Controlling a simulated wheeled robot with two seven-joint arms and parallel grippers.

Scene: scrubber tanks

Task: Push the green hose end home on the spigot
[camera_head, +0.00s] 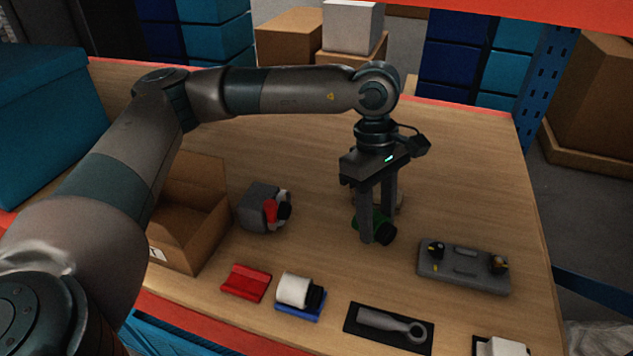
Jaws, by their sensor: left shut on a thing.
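My left gripper (378,228) points down over the table, right of the picture's middle. It is shut on the green hose end (379,220), which shows between and beside the fingers. A round black part (388,236) shows at its near right side. The fingers hide much of the hose end, and I cannot tell whether it touches a spigot. A small pale thing shows partly behind the fingers. I cannot make out the spigot for certain. My right gripper is not in view.
A grey block with red and black parts (258,208) stands left, beside an open cardboard box (205,225). A grey plate with fittings (463,270) lies right. A red block (246,282), a white roll (294,290) and a black tray (360,335) line the front. The table behind the gripper is mostly clear.

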